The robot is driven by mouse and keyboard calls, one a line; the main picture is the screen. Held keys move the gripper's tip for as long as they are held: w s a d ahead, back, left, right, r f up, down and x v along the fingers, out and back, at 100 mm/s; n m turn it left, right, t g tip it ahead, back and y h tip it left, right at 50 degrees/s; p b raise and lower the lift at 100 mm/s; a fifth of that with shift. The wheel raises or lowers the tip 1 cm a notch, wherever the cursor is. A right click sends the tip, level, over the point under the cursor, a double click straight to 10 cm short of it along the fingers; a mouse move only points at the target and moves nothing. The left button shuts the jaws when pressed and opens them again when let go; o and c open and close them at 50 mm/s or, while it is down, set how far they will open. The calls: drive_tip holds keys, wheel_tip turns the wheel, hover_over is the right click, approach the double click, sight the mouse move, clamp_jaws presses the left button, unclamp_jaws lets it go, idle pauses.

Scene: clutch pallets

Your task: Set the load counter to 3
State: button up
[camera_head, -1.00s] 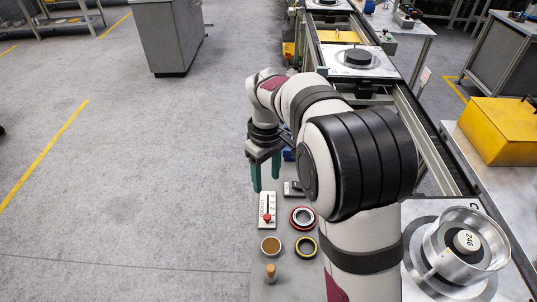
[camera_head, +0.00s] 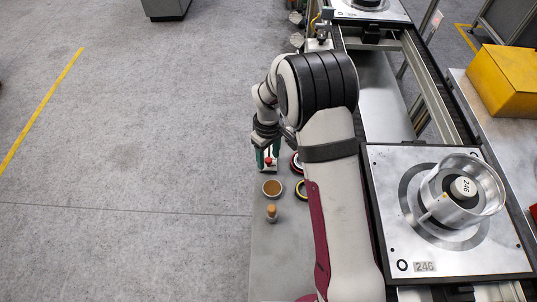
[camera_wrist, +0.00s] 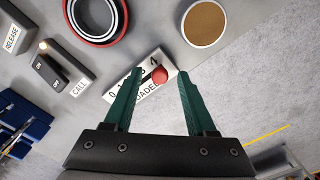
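The load counter is a white plate (camera_wrist: 118,92) with a number scale and a red knob (camera_wrist: 159,76). In the wrist view 0, 3 and 4 are readable; my left finger covers part of the scale. The knob sits at the 4 end. My gripper (camera_wrist: 160,71) is open, with one green finger on each side of the knob and visible gaps between. In the head view my gripper (camera_head: 268,153) is low over the counter (camera_head: 268,170) and hides most of it; the knob (camera_head: 268,161) shows between the fingers.
A brown-topped round cup (camera_wrist: 205,23) and a red-rimmed ring (camera_wrist: 95,18) lie near the counter. A wooden peg (camera_head: 271,212) stands nearer. A pallet (camera_head: 400,235) holding a metal housing is at right.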

clamp_jaws()
idle(1.2)
